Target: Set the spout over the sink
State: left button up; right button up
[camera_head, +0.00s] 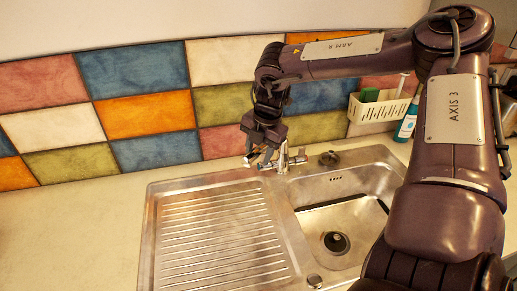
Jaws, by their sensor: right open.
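The steel sink has a basin (352,222) at the right and a ribbed draining board (215,238) at the left. The chrome faucet (283,158) stands at the back edge of the sink, between the two. Its spout appears to point left, toward the draining board, and is partly hidden by my gripper. My right gripper (256,158) is open at the spout's left end, fingers pointing down. I cannot tell whether the fingers touch the spout. My left gripper is not in view.
A white caddy (377,115) with a green sponge (369,95) stands against the tiled wall at the back right. A blue bottle (407,122) is beside it. The counter at the left (70,235) is clear.

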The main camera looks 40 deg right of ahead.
jog(key=shift+s+d, duration=0.1)
grip_shut()
dwell(0.3)
